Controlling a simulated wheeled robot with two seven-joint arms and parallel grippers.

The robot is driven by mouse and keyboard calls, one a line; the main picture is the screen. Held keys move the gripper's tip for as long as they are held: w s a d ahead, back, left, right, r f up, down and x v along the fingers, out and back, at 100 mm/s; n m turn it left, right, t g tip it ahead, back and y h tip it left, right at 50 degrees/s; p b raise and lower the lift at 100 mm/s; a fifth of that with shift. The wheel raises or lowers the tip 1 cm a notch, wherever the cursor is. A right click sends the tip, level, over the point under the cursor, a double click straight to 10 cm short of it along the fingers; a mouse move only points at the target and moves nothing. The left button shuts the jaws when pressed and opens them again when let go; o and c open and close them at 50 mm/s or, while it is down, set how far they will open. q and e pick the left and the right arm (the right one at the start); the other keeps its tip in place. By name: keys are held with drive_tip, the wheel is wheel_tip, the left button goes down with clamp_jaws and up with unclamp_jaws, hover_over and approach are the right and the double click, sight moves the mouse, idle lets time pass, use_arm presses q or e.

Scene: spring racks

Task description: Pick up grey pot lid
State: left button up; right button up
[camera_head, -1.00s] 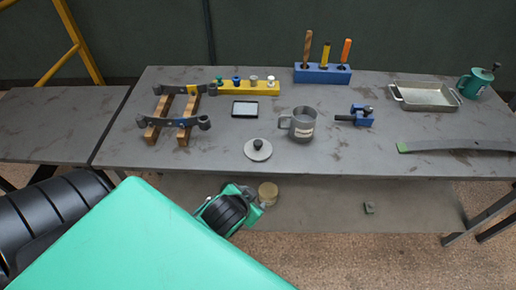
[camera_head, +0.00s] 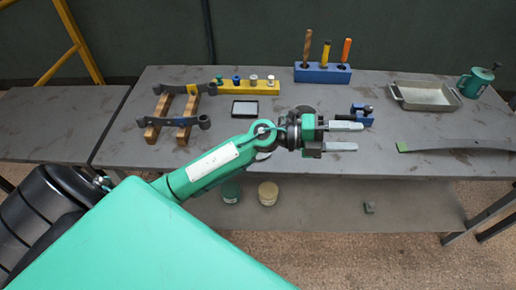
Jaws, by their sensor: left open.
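The grey pot lid lies on the grey workbench (camera_head: 390,162), almost wholly hidden by my left forearm and wrist. Only a sliver of the lid (camera_head: 262,156) shows below the wrist; its black knob is hidden. My left gripper (camera_head: 355,137) is open and empty, with its two grey fingers pointing right. In the picture it is to the right of the lid, in front of the grey mug, whose dark rim (camera_head: 305,108) just shows above the wrist. My right gripper is not in view.
A blue clamp-like tool (camera_head: 362,113) is just behind the left fingertips. A blue tool block (camera_head: 322,74), yellow block (camera_head: 248,87), black-framed tablet (camera_head: 245,109), metal tray (camera_head: 425,97) and leaf spring (camera_head: 455,145) lie around. Cans (camera_head: 268,192) stand on the lower shelf.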

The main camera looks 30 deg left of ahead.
use_arm(q)
drive_tip(key=w+a+f+m+g+y, duration=0.3)
drive_tip(key=a+f+m+g+y, duration=0.25)
drive_tip(key=a+f+y, duration=0.3)
drive_tip(key=w+a+f+n+g+y, duration=0.1)
drive_tip(key=a+f+n+g+y, duration=0.15)
drive_tip(key=a+y, duration=1.15)
drive_tip(key=a+f+h, duration=0.1)
drive_tip(key=f, duration=0.1)
drive_tip(key=a+f+h+p, duration=0.1)
drive_tip(key=a+f+h, duration=0.2)
drive_tip(key=f+h, duration=0.1)
drive_tip(key=shift+w+a+f+g+p, duration=0.15)
drive_tip(key=shift+a+f+g+p, duration=0.15)
drive_tip(key=shift+f+p, duration=0.1)
wheel_tip(320, 180, down, 5)
drive_tip(key=shift+a+r+p, duration=0.1)
drive_tip(key=shift+a+p, duration=0.05)
drive_tip(key=shift+p, duration=0.9)
drive_tip(key=shift+f, duration=0.3)
drive_tip(key=c, duration=1.1)
drive_tip(key=shift+r, duration=0.15)
drive_tip(key=shift+c, duration=0.2)
